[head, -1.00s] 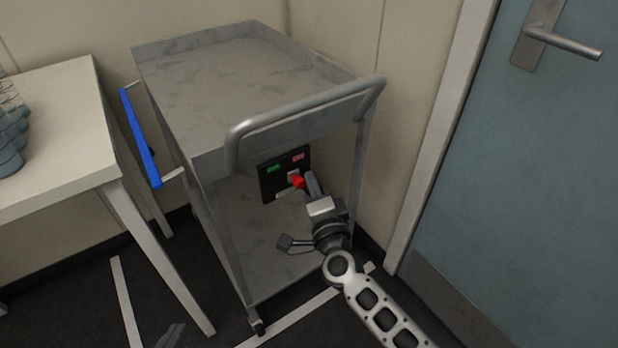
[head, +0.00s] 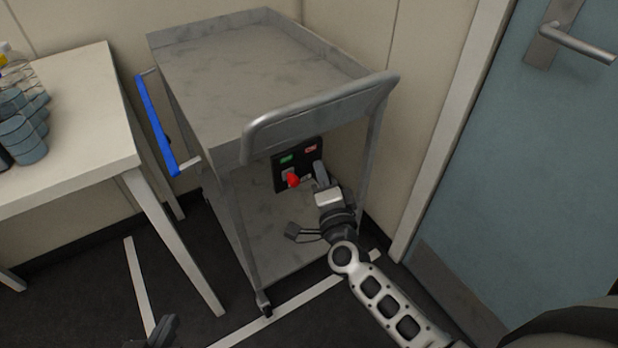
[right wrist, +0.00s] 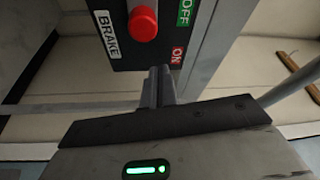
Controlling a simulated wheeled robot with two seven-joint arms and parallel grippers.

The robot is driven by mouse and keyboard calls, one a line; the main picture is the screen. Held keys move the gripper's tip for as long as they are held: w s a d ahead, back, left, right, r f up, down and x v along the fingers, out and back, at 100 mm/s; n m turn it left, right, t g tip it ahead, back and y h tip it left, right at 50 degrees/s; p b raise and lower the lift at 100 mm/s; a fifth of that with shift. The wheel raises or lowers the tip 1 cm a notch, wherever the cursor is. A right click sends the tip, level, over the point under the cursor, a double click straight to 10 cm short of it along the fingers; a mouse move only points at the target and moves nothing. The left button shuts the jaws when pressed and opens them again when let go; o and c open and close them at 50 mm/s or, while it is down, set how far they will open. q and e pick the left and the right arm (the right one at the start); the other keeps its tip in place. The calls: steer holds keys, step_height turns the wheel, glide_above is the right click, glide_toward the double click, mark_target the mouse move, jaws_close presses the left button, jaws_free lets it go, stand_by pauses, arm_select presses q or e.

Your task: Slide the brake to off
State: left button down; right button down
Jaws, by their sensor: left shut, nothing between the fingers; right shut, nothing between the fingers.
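The brake panel (head: 280,183) is a dark plate on the cart under its handle. It has a green label on its left and a red label on its right. The red brake knob (head: 293,180) is below the green label. In the right wrist view the red knob (right wrist: 143,24) is nearer the green OFF label (right wrist: 185,12) than the red ON label (right wrist: 178,55). My right gripper (head: 319,172) is shut and empty, on the ON side of the knob and apart from it. My left gripper (head: 163,328) is shut and empty, low at the left.
The grey cart (head: 255,70) stands against the wall, its handle (head: 320,115) above my right gripper. A white table (head: 85,120) with flasks (head: 22,140) is at the left. A teal door (head: 530,170) is at the right.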

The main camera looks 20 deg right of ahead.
arm_select(q)
steer(key=shift+f, duration=0.25)
arm_select(e)
steer(key=s+a, duration=0.1)
steer(key=s, duration=0.9)
steer(key=shift+f, duration=0.35)
steer(key=s+a+r+n+g+y+p, duration=0.2)
steer(key=s+a+n+g+y+p, duration=0.4)
steer(key=n, duration=0.7)
arm_select(q)
steer(key=shift+a+r+g, duration=0.25)
steer(key=shift+r+g, duration=0.15)
steer(key=shift+r, duration=0.75)
arm_select(e)
steer(key=s+n, duration=0.1)
steer(key=n, duration=0.1)
steer(key=s+f+n+g, duration=0.1)
steer(key=s+n, duration=0.1)
steer(key=s+f+n+g, duration=0.1)
steer(key=shift+s+d+n, duration=0.15)
steer(key=shift+d+n, duration=0.2)
steer(key=shift+n, duration=0.05)
